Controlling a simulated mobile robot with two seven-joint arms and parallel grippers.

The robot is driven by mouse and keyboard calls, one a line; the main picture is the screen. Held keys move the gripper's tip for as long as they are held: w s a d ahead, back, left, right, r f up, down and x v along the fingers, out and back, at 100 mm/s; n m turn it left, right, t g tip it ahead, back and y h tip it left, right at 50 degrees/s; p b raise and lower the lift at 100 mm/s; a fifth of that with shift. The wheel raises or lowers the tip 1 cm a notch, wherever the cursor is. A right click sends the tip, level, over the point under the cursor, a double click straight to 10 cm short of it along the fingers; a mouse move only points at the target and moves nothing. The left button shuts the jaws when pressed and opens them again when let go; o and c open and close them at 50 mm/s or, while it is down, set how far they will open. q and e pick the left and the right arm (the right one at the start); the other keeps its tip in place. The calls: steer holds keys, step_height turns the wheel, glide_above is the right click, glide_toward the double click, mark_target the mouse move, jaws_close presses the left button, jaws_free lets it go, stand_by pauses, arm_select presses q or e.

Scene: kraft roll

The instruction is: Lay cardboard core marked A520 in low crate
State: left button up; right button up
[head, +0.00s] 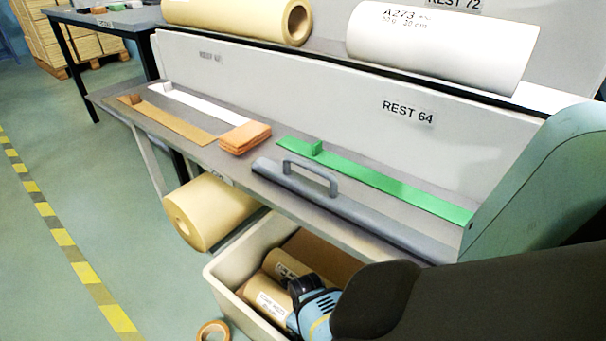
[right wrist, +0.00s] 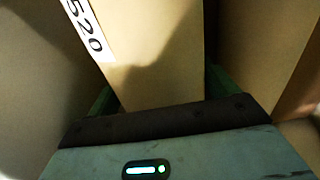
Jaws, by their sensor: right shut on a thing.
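The low crate (head: 222,284) is a cream open box on the floor below the bench. Two brown cardboard cores with white labels lie in it, a rear one (head: 287,264) and a front one (head: 262,297); the labels are too small to read surely in the head view. My right gripper (head: 300,293) is down inside the crate at the cores. In the right wrist view the core marked 520 (right wrist: 150,50) lies between my right gripper's green fingers (right wrist: 158,92), which are shut on it; the start of its label is cut off. My left gripper is out of view.
A kraft roll (head: 222,212) hangs under the bench (head: 240,190), beside the crate. A tape roll (head: 212,331) lies on the floor in front. A grey handled bar (head: 345,210), a green strip (head: 380,180) and an orange stack (head: 245,137) lie on the bench. The floor at left is clear.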

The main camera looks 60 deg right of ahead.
steer(key=shift+w+f+b, duration=0.1)
steer(key=shift+f+b, duration=1)
steer(key=shift+f, duration=0.7)
steer(key=shift+f, duration=0.15)
steer(key=o, duration=1.4)
steer(key=shift+f, duration=0.1)
steer(key=shift+o, duration=0.2)
step_height(320, 180, up, 12)
steer(key=p, duration=0.6)
steer(key=shift+r+p, duration=0.25)
steer(key=shift+p, duration=0.1)
